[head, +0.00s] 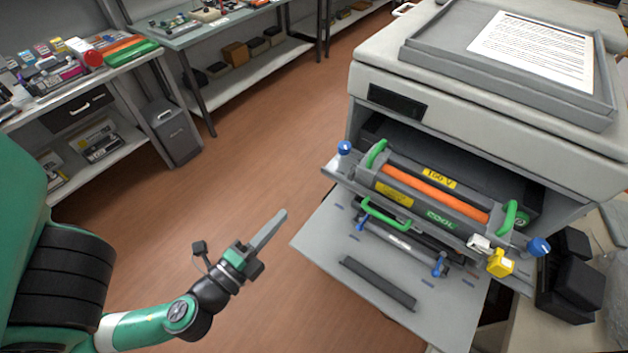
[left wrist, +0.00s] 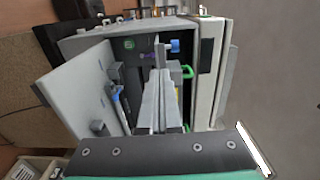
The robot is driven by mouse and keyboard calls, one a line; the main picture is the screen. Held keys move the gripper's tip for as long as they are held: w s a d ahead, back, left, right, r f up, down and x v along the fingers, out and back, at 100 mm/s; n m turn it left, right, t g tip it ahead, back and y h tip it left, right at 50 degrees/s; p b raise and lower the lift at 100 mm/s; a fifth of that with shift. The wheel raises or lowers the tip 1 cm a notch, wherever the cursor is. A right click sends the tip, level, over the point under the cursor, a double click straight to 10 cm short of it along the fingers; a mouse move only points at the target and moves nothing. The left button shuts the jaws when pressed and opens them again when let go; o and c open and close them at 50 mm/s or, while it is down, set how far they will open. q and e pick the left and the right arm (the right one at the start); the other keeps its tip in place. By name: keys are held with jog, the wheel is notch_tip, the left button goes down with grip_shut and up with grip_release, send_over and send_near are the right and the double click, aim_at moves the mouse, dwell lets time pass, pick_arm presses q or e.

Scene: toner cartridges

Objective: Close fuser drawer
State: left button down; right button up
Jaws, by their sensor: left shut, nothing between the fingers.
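The fuser drawer (head: 385,207) is pulled out of the printer's front opening in the head view. It carries an orange roller (head: 435,194), green handles, blue knobs at both ends and a yellow piece (head: 500,263) at its right. My left gripper (head: 282,214) is shut and empty, left of the open front door and apart from the drawer. In the left wrist view the shut fingers (left wrist: 162,75) point toward the printer and hide part of the drawer, whose blue knob (left wrist: 178,43) and green handle (left wrist: 187,71) show beside them. My right gripper is not in view.
The printer's front door (head: 335,235) is folded down below the drawer, with a dark handle bar (head: 378,283) on it. The floor (head: 230,175) left of the printer is clear. A grey bin (head: 174,135) and shelves with parts stand at the back left.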

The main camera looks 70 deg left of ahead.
pick_arm(q)
jog(key=w+a, duration=0.1)
send_near(323, 171)
jog(key=p+x, duration=0.2)
jog(key=x, duration=0.3)
jog(key=shift+w+a+r, duration=0.15)
jog(key=shift+w+a, duration=0.05)
jog(key=shift+w, duration=0.1)
jog(key=shift+w+a, duration=0.35)
jog(key=shift+w, duration=0.1)
jog(key=shift+w, duration=0.1)
